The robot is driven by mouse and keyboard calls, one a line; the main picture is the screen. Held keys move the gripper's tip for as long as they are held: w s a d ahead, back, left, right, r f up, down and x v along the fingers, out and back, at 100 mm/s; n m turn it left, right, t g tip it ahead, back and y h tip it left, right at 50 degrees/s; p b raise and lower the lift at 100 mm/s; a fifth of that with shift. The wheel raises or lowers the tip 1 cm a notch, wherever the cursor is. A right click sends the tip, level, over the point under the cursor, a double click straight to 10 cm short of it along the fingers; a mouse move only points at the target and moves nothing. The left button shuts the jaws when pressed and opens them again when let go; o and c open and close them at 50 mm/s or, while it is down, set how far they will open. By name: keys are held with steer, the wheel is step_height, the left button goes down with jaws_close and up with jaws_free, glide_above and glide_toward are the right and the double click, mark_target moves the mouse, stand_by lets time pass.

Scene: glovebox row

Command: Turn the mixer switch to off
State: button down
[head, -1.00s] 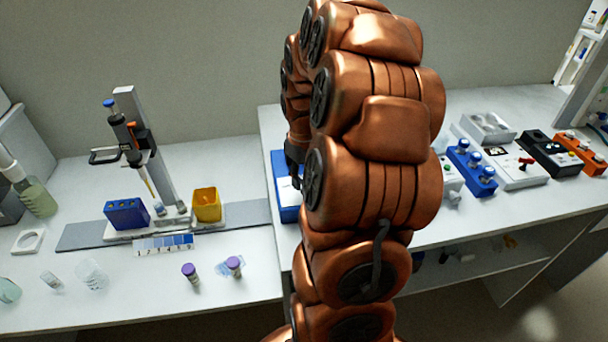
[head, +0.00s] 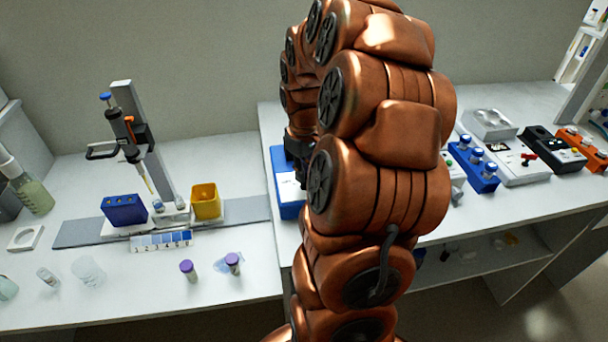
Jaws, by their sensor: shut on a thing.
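A blue box with a white top panel (head: 287,185), which looks like the mixer, stands at the left end of the right-hand bench, partly hidden by my copper arm. My dark gripper (head: 298,150) shows only in part, just above the box at its right side. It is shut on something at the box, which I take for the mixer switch. The fingertips, the switch and its setting are hidden behind my arm.
Left of the box stand a yellow container (head: 206,201), a blue rack (head: 124,210) and a pipette stand (head: 140,130). Two purple-capped vials (head: 188,270) are in front. Right of my arm are a blue device (head: 474,168) and a white device with a red handle (head: 520,161).

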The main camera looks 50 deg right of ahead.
steer(key=shift+a+f+n+b, duration=0.1)
steer(key=shift+f+n+b, duration=0.25)
steer(key=shift+n+b, duration=0.6)
steer(key=shift+s+r+n+b, duration=0.15)
steer(key=shift+n+b, duration=0.1)
steer(key=shift+n, duration=0.35)
steer(key=shift+w+r+n+b, duration=0.1)
steer(key=shift+r+n+b, duration=0.1)
steer(key=shift+n, duration=0.35)
steer(key=c, duration=1.2)
jaws_free()
step_height(320, 180, up, 12)
